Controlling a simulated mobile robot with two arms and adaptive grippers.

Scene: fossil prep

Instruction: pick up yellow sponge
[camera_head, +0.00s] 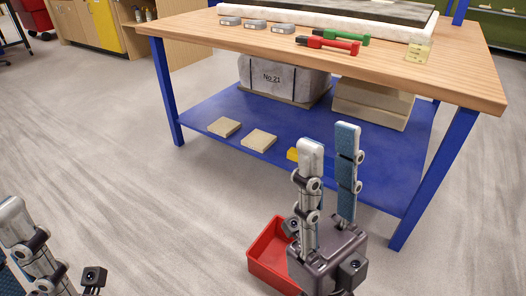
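A small yellow block (292,154), likely the sponge, lies on the blue lower shelf (205,108) of the workbench. It is partly hidden behind a finger of my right gripper (329,137). That gripper points up and away in front of the shelf, with its two fingers apart and nothing between them. I cannot tell how far it is from the yellow block. My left gripper (18,248) is at the lower left, cut off by the picture edge, away from the bench.
A red bin (262,262) stands on the floor beside my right gripper. Two flat beige slabs (224,127), a grey block marked No 21 (278,80) and a beige box (372,102) share the shelf. Blue legs (432,180) flank it. Red and green tools (335,45) lie on the wooden top.

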